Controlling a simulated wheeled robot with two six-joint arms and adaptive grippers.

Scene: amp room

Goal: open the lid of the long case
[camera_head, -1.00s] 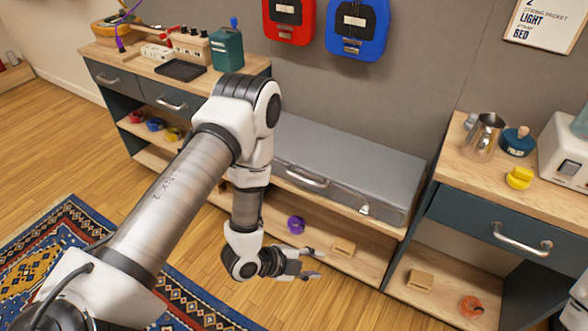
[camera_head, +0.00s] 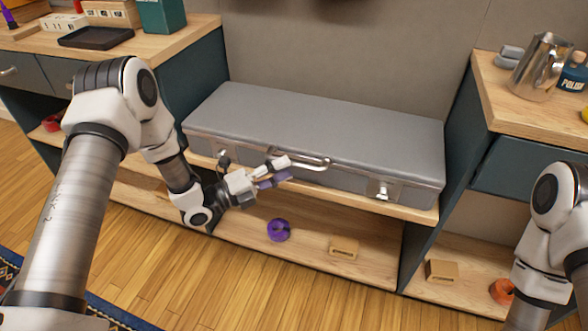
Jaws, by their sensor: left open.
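The long grey case (camera_head: 325,135) lies shut on the middle shelf between two cabinets, its lid flat. Its front has a silver handle (camera_head: 318,163) in the middle, a right latch (camera_head: 381,188) and a left latch (camera_head: 222,154). My left gripper (camera_head: 281,171) is open and empty just in front of the case, close to the left end of the handle; whether it touches the handle I cannot tell. My right arm shows at the right edge, but its gripper is out of view.
On the bottom shelf below are a purple roll (camera_head: 278,230), a wooden block (camera_head: 344,247) and another wooden block (camera_head: 441,270). A metal pitcher (camera_head: 540,68) stands on the right cabinet. A black tray (camera_head: 88,38) lies on the left cabinet. The wall rises behind the case.

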